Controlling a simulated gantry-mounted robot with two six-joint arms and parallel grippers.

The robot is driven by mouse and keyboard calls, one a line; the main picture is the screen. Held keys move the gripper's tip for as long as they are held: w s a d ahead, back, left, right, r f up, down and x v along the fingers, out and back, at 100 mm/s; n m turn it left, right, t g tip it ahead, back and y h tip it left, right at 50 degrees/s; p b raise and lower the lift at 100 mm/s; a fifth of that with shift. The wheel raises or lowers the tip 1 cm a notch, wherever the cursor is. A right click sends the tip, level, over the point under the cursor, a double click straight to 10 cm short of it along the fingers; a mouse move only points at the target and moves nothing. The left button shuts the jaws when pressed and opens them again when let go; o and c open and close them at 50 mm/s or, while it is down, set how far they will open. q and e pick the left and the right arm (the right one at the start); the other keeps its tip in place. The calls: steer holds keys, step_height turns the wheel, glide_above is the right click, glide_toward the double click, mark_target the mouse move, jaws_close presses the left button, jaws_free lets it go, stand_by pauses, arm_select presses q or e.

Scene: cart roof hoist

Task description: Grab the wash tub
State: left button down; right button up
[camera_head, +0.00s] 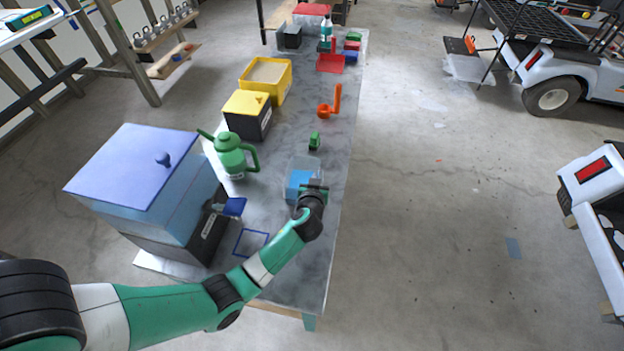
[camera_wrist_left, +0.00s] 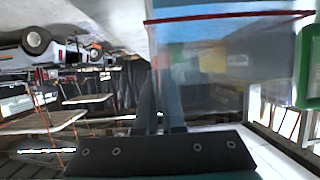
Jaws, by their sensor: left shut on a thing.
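The wash tub (camera_head: 303,165) is a small see-through box with blue inside, near the right edge of the grey bench. In the left wrist view the tub (camera_wrist_left: 225,105) is a clear wall with a dark red line along one edge, close in front of the camera. My left gripper (camera_head: 311,189) is at the tub's near side, shut on its wall. In the left wrist view its fingers (camera_wrist_left: 165,100) lie against the clear wall, and their tips are hard to make out. Whether the tub touches the bench is unclear. My right gripper is in neither view.
A green watering can (camera_head: 230,160), a large blue-lidded bin (camera_head: 150,200) and yellow-topped boxes (camera_head: 247,112) stand left of the tub. A small green object (camera_head: 314,141) and an orange item (camera_head: 328,108) lie beyond. A blue outline (camera_head: 250,242) marks the near bench.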

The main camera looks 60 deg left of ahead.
arm_select(q)
step_height(320, 180, up, 9)
steer(key=p, duration=0.4)
steer(key=shift+r+p, duration=0.2)
steer(key=shift+p, duration=0.1)
steer(key=shift+r, duration=0.25)
steer(key=shift+f, duration=0.15)
